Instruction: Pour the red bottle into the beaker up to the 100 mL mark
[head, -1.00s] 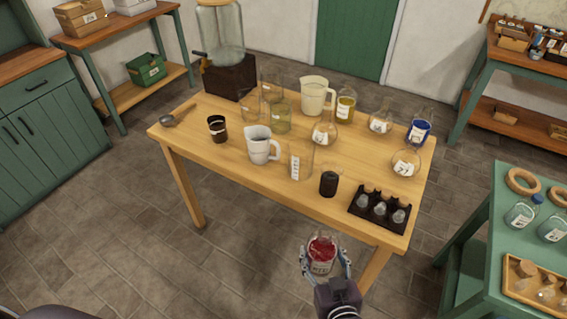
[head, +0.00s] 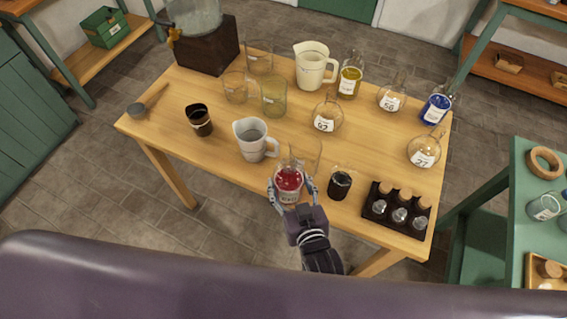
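The red bottle (head: 289,181) is a clear glass vessel with red liquid and a white label. My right gripper (head: 292,190) is shut around it and holds it roughly upright at the table's front edge. A clear glass beaker (head: 309,153) stands just behind the bottle, partly hidden by it. Its marks cannot be read here, and I see no red liquid in it. Whether bottle and beaker touch, I cannot tell. My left gripper is not in view.
A grey measuring jug (head: 252,141) stands close left of the beaker, a dark jar (head: 340,184) close right. A black rack (head: 372,215) of small corked bottles sits at the front right. Flask 92 (head: 326,119) and several glasses stand behind. The table (head: 225,155) has bare room front left.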

